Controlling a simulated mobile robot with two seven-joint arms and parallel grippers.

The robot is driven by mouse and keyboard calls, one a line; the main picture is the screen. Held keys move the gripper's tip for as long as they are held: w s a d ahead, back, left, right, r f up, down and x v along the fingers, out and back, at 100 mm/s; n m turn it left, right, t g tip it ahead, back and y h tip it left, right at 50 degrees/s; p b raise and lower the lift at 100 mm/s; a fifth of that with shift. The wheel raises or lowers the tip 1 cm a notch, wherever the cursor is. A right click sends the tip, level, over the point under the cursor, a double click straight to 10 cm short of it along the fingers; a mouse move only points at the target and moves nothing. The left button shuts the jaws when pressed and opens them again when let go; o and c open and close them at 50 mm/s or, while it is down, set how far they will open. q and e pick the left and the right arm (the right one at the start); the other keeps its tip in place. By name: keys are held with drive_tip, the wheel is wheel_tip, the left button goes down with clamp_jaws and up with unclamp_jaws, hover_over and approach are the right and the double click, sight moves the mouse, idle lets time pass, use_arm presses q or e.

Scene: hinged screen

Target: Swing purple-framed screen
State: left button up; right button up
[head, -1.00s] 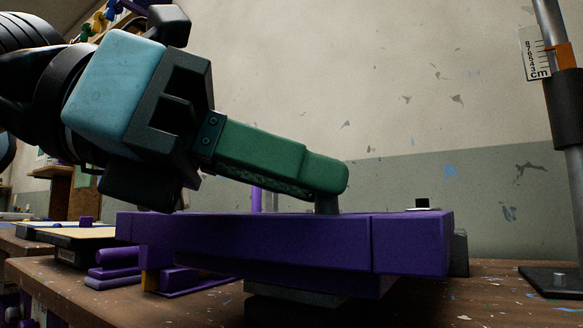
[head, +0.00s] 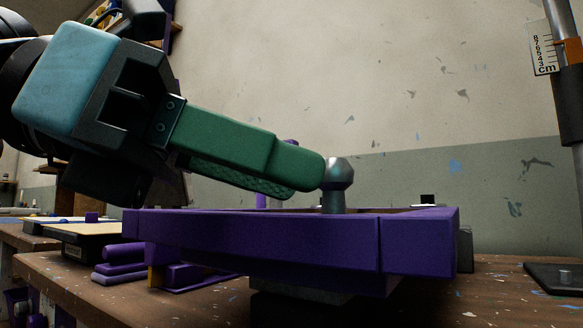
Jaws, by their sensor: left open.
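The purple-framed screen (head: 290,242) lies nearly flat above the wooden table, seen almost edge-on in the head view. A grey metal knob (head: 337,185) stands up from its top side. My left gripper (head: 305,172) comes in from the left with green fingers, open. Its fingertips are just left of the knob, very near it; whether they touch it I cannot tell. The far finger is mostly hidden behind the near one. The screen's face is hidden by the low view. My right gripper is not in view.
A metal post with a cm scale (head: 544,50) stands at the right on a dark base (head: 555,278). Purple clamp-like parts (head: 125,270) lie on the table (head: 480,300) at the left. A plain wall is behind.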

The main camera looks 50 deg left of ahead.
use_arm(q)
drive_tip(key=p+v, duration=0.1)
drive_tip(key=v, duration=0.4)
drive_tip(key=shift+s+a+r+p, duration=0.1)
drive_tip(key=shift+s+a+p, duration=0.05)
drive_tip(key=shift+s+p, duration=0.15)
drive_tip(key=shift+w, duration=0.1)
